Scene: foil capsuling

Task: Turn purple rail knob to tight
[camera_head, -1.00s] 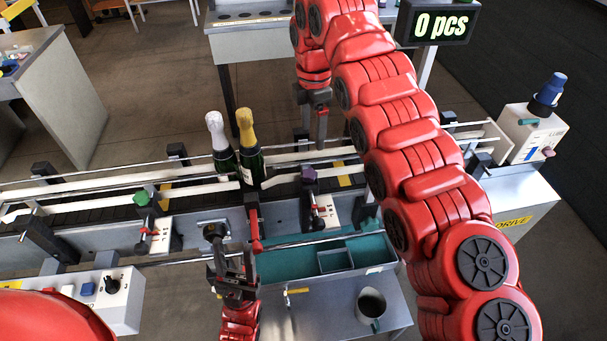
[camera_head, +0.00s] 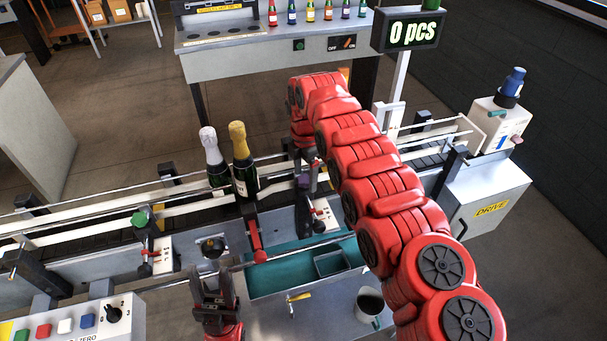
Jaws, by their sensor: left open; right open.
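The purple rail knob (camera_head: 303,182) sits on the front guide rail's dark bracket, to the right of the bottles. A white scale plate (camera_head: 322,214) with a red pointer is mounted beside it. My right gripper (camera_head: 308,174) points down at the knob with its fingers open around or just beside it. The fingers partly hide the knob, and I cannot tell if they touch it. My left gripper (camera_head: 212,276) is open and empty at the front, below a black round knob (camera_head: 211,246).
Two foil-topped bottles, white (camera_head: 213,158) and gold (camera_head: 242,160), stand on the conveyor left of the purple knob. A green knob (camera_head: 139,220) is further left. A teal tray (camera_head: 275,276) and a mug (camera_head: 369,304) are in front. The counter display (camera_head: 412,31) reads 0 pcs.

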